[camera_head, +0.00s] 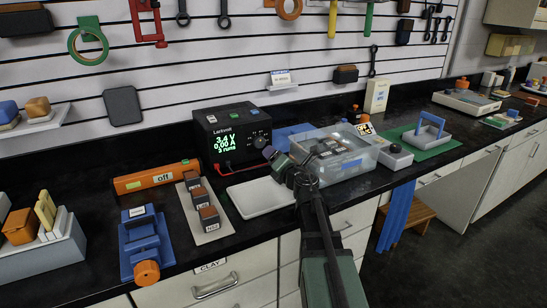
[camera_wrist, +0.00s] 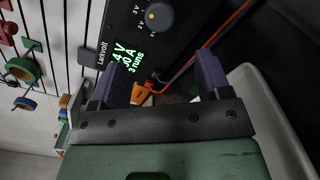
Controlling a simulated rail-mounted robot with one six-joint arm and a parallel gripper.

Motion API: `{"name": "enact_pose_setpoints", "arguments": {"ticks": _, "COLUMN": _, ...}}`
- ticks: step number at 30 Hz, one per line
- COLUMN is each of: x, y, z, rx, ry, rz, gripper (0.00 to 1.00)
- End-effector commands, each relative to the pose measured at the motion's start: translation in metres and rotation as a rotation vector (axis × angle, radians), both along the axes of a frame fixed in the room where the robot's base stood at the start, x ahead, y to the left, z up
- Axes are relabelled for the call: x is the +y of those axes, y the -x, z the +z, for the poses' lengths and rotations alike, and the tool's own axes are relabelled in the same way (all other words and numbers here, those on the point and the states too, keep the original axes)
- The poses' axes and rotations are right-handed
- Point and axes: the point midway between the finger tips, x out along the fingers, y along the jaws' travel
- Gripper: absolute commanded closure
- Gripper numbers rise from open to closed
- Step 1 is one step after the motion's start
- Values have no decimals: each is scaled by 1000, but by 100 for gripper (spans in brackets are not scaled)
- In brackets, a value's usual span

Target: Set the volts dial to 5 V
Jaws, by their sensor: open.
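My gripper (camera_head: 281,160) is in front of and to the right of the supply. Its purple fingers (camera_wrist: 167,72) are open, with nothing held between them. The dial lies beyond the fingertips, apart from them.
A red lead (camera_head: 252,170) runs from the supply's front. A white tray (camera_head: 261,197) lies below my gripper. A clear bin (camera_head: 350,160) stands close on the right.

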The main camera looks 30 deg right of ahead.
Motion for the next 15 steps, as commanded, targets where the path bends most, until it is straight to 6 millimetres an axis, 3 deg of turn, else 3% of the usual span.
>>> {"name": "enact_pose_setpoints", "arguments": {"ticks": 2, "x": -2, "y": -2, "z": 1, "rx": 0, "ry": 1, "rz": -1, "gripper": 29}}
{"name": "enact_pose_setpoints", "arguments": {"ticks": 4, "x": -3, "y": -1, "z": 2, "rx": 1, "ry": 126, "rz": -3, "gripper": 29}}
{"name": "enact_pose_setpoints", "arguments": {"ticks": 10, "x": -2, "y": 3, "z": 2, "rx": 6, "ry": 770, "rz": -1, "gripper": 29}}
{"name": "enact_pose_setpoints", "arguments": {"ticks": 12, "x": -1, "y": 5, "z": 2, "rx": 7, "ry": 934, "rz": 0, "gripper": 29}}
{"name": "enact_pose_setpoints", "arguments": {"ticks": 15, "x": -1, "y": 4, "z": 2, "rx": 7, "ry": 1041, "rz": 0, "gripper": 29}}
